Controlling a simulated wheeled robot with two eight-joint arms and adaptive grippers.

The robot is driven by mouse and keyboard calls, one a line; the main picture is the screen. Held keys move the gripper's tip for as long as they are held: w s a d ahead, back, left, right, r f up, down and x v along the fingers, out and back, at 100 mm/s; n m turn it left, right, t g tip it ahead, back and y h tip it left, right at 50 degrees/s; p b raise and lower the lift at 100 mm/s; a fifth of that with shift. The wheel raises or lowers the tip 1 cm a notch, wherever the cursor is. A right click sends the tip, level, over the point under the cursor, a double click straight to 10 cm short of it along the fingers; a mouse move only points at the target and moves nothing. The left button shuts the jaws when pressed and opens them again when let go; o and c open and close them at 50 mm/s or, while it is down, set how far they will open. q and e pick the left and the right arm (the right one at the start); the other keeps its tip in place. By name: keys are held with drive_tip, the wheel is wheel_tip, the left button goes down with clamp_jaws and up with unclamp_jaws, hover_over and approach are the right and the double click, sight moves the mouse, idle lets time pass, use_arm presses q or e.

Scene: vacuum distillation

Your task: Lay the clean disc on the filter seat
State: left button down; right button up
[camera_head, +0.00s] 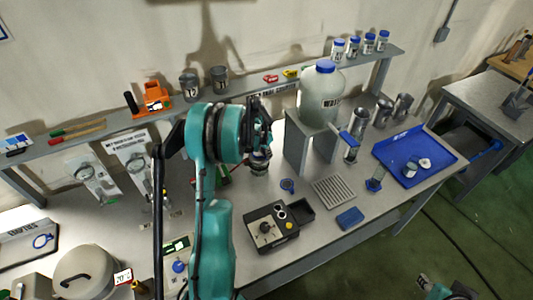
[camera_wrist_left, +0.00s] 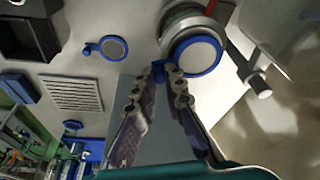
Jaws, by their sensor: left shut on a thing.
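My left gripper (camera_wrist_left: 168,72) is shut on the small blue tab of a pale round disc with a blue rim (camera_wrist_left: 196,56). In the wrist view the disc overlaps the end of a round metal fitting (camera_wrist_left: 186,17), which looks like the filter seat. I cannot tell whether the disc touches it or hovers just above. In the head view my left gripper (camera_head: 264,140) is over the metal fitting (camera_head: 260,165), and the disc cannot be made out. Another blue-rimmed disc, greyer, (camera_head: 287,185) lies on the bench. My right gripper (camera_head: 443,290) is partly cut off at the bottom edge.
A large bottle (camera_head: 319,95) stands on a grey stand behind the fitting. A slotted grey plate (camera_head: 335,191), a black control box (camera_head: 268,230) and a blue tray (camera_head: 425,150) are on the bench. Several metal cups stand near the tray.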

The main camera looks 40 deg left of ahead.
use_arm(q)
drive_tip(key=shift+f, duration=0.35)
drive_tip(key=c, duration=1.5)
unclamp_jaws()
